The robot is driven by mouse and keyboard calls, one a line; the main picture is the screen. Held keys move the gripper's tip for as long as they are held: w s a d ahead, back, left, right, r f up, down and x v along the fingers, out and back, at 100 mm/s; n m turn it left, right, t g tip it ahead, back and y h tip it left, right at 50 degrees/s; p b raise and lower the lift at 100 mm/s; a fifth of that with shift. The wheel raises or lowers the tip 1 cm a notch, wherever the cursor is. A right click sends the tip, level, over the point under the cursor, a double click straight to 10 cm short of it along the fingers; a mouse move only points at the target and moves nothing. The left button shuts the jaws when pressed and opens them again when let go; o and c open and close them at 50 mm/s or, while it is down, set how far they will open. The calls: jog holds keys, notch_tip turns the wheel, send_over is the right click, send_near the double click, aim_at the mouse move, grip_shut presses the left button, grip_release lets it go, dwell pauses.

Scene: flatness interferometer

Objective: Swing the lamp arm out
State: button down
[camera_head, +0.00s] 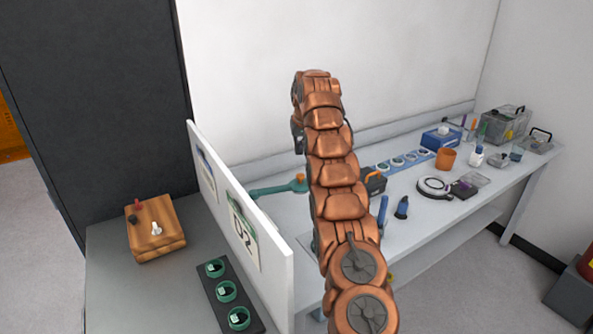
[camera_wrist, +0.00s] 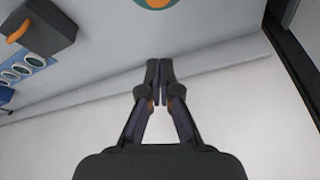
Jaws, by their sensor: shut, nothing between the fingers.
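A green arm (camera_head: 275,190) with an orange knob (camera_head: 299,182) at its right end lies low over the bench behind the white partition. It looks like the lamp arm. Its left part is hidden by the partition, and my arm passes close beside the knob end. In the wrist view a green and orange round part (camera_wrist: 155,3), apparently that knob, is cut off at the top edge. My gripper (camera_wrist: 160,78) is shut and empty, with its fingertips apart from that part. In the head view my gripper is mostly hidden by my arm.
The white partition (camera_head: 265,255) stands between the grey table and the bench. A dark box with an orange handle (camera_head: 374,183) sits right of my arm; it also shows in the wrist view (camera_wrist: 38,35). A blue strip of round pieces (camera_head: 398,161) lies along the back.

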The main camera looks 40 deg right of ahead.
notch_tip(320, 180, down, 6)
jog(key=b, duration=0.5)
jog(key=shift+w, duration=0.1)
jog(key=shift+s+a, duration=0.2)
jog(key=shift+a, duration=0.05)
jog(key=shift+s+a+f+b, duration=0.15)
jog(key=shift+s+f+b, duration=0.1)
jog(key=shift+s+b, duration=0.2)
